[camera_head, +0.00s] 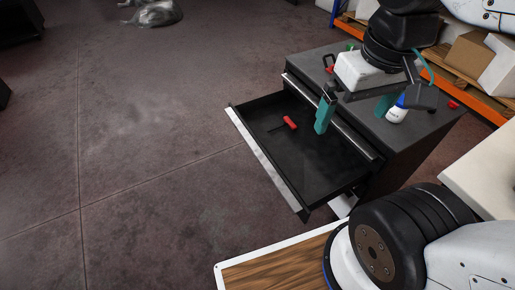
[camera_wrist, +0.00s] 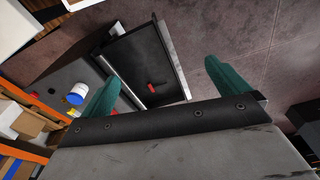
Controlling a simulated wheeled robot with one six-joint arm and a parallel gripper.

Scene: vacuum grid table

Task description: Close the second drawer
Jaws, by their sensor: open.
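The dark drawer (camera_head: 312,174) is pulled far out of the black cabinet (camera_head: 398,140) in the head view, with a light metal strip along its front edge. A red-handled tool (camera_head: 290,122) lies inside it. The drawer also shows in the wrist view (camera_wrist: 140,60). Another drawer front with a metal strip sits above it, flush with the cabinet. My gripper (camera_head: 355,112) has teal fingers spread apart and empty. In the head view it appears above the cabinet's front side and the drawer's inner end. Its exact height over them is hard to tell.
A shelf with boxes (camera_head: 468,54) stands at the back right. A wooden board (camera_head: 280,265) lies in front. The floor left of the drawer is clear.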

